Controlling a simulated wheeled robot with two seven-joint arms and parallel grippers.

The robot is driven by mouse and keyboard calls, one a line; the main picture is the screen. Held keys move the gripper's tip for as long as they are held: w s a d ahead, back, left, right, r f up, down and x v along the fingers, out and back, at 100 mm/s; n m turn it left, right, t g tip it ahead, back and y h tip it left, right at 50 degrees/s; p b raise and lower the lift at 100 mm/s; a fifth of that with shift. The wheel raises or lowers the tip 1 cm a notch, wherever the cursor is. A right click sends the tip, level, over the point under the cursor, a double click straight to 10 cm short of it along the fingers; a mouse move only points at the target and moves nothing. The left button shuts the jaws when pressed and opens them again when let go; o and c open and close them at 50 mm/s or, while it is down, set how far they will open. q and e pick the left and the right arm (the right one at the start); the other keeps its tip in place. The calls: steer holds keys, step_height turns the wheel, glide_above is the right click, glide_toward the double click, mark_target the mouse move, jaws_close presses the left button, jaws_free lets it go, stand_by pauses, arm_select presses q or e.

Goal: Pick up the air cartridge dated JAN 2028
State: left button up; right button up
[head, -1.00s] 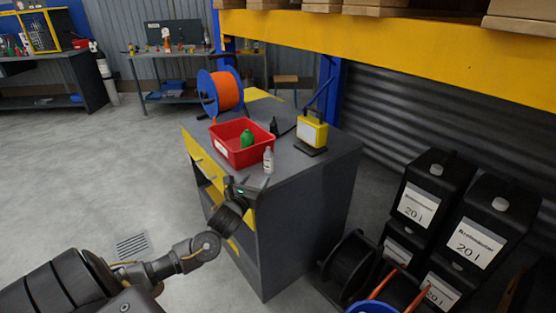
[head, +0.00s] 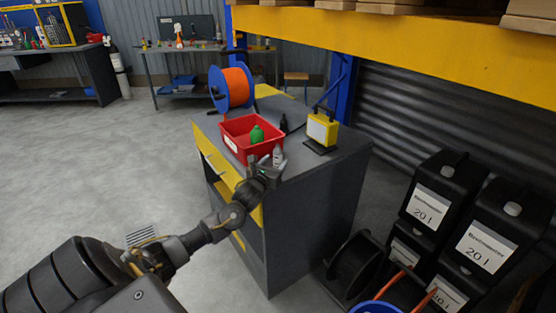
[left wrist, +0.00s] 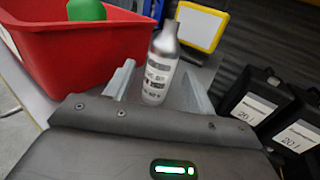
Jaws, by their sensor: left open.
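A silvery air cartridge (head: 278,154) with a narrow neck stands upright on the grey cabinet top, near its front edge. In the left wrist view the cartridge (left wrist: 161,62) carries a white label with dark print, too blurred for me to read the date. My left gripper (head: 268,171) is open at the cabinet's front edge. Its fingers (left wrist: 158,88) point toward the cartridge, one on each side of it in the wrist picture. My right gripper is not in view.
A red bin (head: 236,142) with a green object (head: 257,134) stands just left of the cartridge. A dark bottle (head: 284,122), a yellow work lamp (head: 322,130) and an orange reel (head: 232,88) are farther back. Black canisters (head: 440,195) stand at the right.

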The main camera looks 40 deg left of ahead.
mark_target(276, 160)
arm_select(q)
steer(key=shift+x, duration=1.55)
steer(key=shift+f, duration=0.1)
steer(key=c, duration=1)
steer(key=shift+c, duration=0.7)
